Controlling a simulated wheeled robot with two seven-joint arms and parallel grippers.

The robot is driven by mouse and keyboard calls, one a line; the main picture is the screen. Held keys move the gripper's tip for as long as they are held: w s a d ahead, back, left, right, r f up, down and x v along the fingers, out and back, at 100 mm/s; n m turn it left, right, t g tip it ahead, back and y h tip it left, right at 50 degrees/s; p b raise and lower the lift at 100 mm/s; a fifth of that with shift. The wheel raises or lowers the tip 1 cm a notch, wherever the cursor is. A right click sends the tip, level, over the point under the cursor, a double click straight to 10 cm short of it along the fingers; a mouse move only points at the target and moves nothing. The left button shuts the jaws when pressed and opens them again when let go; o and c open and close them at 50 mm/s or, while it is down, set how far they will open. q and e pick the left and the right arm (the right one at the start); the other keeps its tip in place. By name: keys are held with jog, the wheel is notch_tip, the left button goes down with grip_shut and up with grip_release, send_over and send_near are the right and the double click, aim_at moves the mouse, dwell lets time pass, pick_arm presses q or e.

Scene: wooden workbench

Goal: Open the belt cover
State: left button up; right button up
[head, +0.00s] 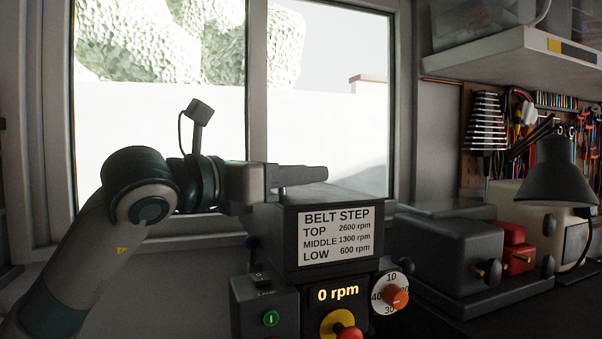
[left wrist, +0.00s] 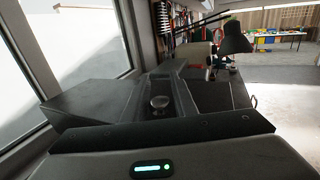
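The belt cover (head: 262,212) is the dark grey housing top on the machine, with a "BELT STEP" label (head: 336,237) on its front. It looks shut. My left gripper (head: 318,173) lies level just above its top, reaching in from the left. A small round knob (left wrist: 160,103) stands on the cover (left wrist: 85,101) and shows between the fingers in the left wrist view. In the head view the knob's stem (head: 282,190) shows just below the fingers. The fingers look apart, with a gap around the knob; contact is not visible. My right gripper is not in view.
Below the cover are a "0 rpm" display (head: 338,294), an orange dial (head: 396,297) and a red-and-yellow stop button (head: 340,326). A window (head: 330,100) is close behind. A grey machine (head: 450,250) and a lamp (head: 556,175) stand at right, under a shelf (head: 530,55).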

pick_arm(q)
grip_shut()
jog(key=shift+r, duration=0.15)
